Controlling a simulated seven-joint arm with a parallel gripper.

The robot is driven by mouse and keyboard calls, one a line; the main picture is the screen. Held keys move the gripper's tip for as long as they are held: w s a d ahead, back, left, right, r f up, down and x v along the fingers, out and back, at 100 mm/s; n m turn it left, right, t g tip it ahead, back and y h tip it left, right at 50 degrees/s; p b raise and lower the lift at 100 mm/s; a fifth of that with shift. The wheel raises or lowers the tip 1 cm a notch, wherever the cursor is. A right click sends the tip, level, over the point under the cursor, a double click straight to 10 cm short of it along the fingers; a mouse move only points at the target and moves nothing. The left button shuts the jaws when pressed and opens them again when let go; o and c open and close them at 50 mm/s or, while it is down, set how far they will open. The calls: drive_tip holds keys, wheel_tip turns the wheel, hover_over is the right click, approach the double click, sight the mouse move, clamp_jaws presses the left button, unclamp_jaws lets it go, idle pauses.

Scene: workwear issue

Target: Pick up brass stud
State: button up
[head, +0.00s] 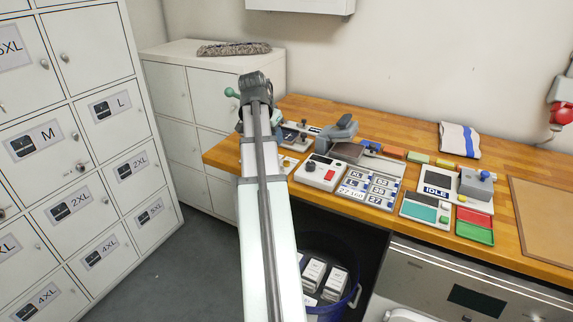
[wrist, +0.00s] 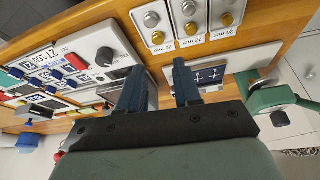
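In the wrist view, brass-coloured studs show in three labelled holders along the top: one in the 25 mm holder (wrist: 157,38), one in the 22 mm holder (wrist: 191,28) and one in the 20 mm holder (wrist: 228,19). Silver-coloured studs sit beside them. My gripper (wrist: 159,78) is open, with a gap between its two dark fingers and nothing seen held. Its fingertips appear below the 25 mm and 22 mm holders in the picture, apart from the studs. In the head view my arm hides the fingers and much of this bench end.
A green-handled device (wrist: 270,99) is right of the fingers. A control box with a dark knob (head: 320,171) and a number panel (head: 369,188) stand on the wooden bench (head: 300,106). A blue bin (head: 347,306) is below; lockers (head: 70,130) stand left.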

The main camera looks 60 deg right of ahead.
approach(286, 162)
drive_tip(key=x, duration=0.3)
drive_tip(key=shift+a, duration=0.15)
drive_tip(key=shift+x, duration=2.6)
drive_tip(key=shift+c, duration=0.3)
clamp_jaws()
